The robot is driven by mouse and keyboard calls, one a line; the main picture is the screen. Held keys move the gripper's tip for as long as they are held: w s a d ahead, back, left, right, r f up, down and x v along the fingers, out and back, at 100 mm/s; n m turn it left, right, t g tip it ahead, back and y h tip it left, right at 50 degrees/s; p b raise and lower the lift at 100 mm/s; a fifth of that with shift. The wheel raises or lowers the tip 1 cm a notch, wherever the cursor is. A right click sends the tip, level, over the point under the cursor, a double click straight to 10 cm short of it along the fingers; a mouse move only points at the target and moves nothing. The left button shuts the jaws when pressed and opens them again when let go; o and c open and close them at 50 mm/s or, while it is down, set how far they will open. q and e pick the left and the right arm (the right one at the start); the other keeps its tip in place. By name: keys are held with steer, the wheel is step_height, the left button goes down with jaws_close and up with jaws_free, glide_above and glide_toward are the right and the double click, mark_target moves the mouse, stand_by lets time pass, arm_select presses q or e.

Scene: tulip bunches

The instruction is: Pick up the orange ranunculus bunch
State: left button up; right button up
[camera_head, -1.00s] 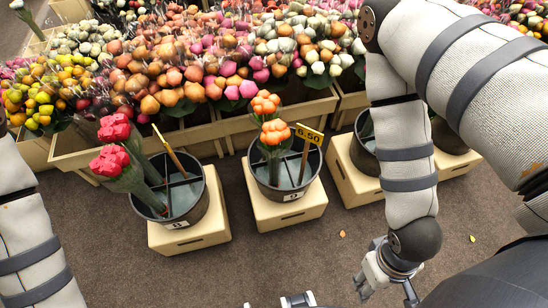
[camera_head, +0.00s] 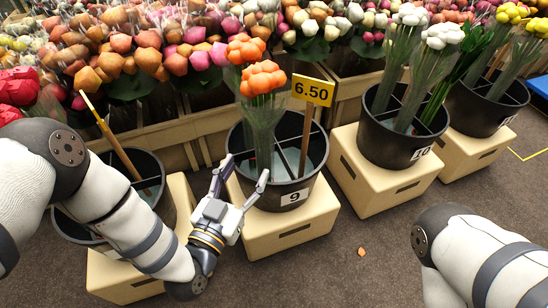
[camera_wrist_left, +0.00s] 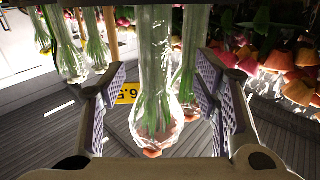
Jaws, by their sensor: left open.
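Two orange ranunculus bunches stand upright in the black bucket (camera_head: 290,192) marked 9. The nearer bunch (camera_head: 263,78) is in front of the other bunch (camera_head: 246,48). My left gripper (camera_head: 243,178) is open at the front left of this bucket, its fingers pointing toward the bunches. In the left wrist view, which appears upside down, the clear-wrapped stems of a bunch (camera_wrist_left: 153,85) stand between the spread left fingers (camera_wrist_left: 158,105). A second wrapped bunch (camera_wrist_left: 187,75) is just behind. Contact cannot be told. My right arm shows at lower right, but its gripper is out of view.
A yellow 6.50 sign (camera_head: 313,91) on a stick stands in the same bucket. A bucket with white bunches (camera_head: 408,15) stands to the right. Red flowers (camera_head: 18,87) are at the left. Crates of tulips line the back.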

mark_target(260, 151)
arm_select(q)
steer(key=b+x, duration=0.1)
steer(key=x, duration=0.2)
steer(key=b+x, duration=0.1)
steer(key=x, duration=0.2)
steer(key=b+x, duration=0.1)
steer(key=x, duration=0.2)
steer(key=shift+s+d+r, duration=0.1)
steer(key=shift+s+d, duration=0.05)
steer(key=shift+d, duration=0.2)
steer(key=shift+r, duration=0.1)
arm_select(e)
steer(key=shift+s+d+f+g, duration=0.1)
steer(key=shift+s+f+g, duration=0.1)
steer(key=shift+s+f, duration=0.3)
steer(key=shift+s+f+g, duration=0.2)
steer(key=shift+f, duration=0.45)
arm_select(q)
jaws_close()
